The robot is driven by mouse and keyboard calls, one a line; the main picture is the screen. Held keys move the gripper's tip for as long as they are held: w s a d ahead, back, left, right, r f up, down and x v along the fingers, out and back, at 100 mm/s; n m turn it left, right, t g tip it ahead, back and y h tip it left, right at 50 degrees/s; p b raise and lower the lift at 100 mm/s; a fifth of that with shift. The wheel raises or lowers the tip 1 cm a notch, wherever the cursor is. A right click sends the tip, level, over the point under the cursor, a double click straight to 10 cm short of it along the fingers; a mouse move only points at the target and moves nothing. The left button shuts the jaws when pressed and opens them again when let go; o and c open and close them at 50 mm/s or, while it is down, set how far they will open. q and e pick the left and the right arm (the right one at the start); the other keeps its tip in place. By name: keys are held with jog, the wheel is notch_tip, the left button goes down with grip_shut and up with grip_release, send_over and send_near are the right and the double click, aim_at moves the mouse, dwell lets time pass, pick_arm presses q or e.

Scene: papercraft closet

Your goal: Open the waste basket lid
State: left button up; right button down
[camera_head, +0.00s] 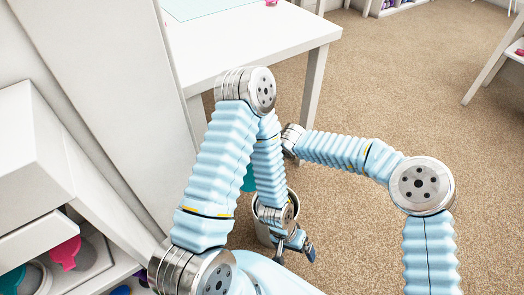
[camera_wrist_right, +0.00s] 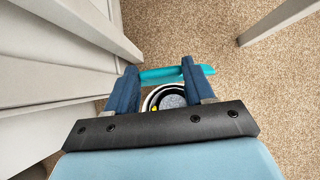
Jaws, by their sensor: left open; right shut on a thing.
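The waste basket (camera_head: 262,233) stands on the carpet, partly hidden behind my left arm; its pale round rim (camera_wrist_right: 147,99) and dark inside also show in the right wrist view. Its teal lid (camera_wrist_right: 160,77) appears as a thin strip beyond the opening, tilted up. A bit of teal also shows behind my left forearm in the head view (camera_head: 249,180). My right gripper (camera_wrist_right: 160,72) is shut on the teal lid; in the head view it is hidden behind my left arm. My left gripper (camera_head: 296,243) is open and empty beside the basket, pointing down.
A white table (camera_head: 250,45) stands behind the basket, with its leg (camera_head: 313,88) close by. A white closet panel (camera_head: 115,100) and shelves (camera_head: 90,262) with coloured items are at the left. The carpet (camera_head: 400,110) to the right is clear.

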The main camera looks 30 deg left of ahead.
jog(key=shift+s+d+f, duration=0.15)
jog(key=shift+d+f, duration=0.05)
jog(key=shift+f, duration=0.4)
jog(key=c, duration=0.7)
grip_release()
jog(key=o, duration=0.3)
jog(key=shift+a+r, duration=0.1)
jog(key=shift+r, duration=0.05)
pick_arm(q)
jog(key=shift+r+p, duration=0.95)
jog(key=shift+p, duration=0.05)
pick_arm(e)
jog(key=v, duration=1.2)
pick_arm(q)
jog(key=shift+c, duration=0.2)
pick_arm(e)
jog(key=shift+a+r, duration=0.1)
jog(key=shift+r, duration=0.05)
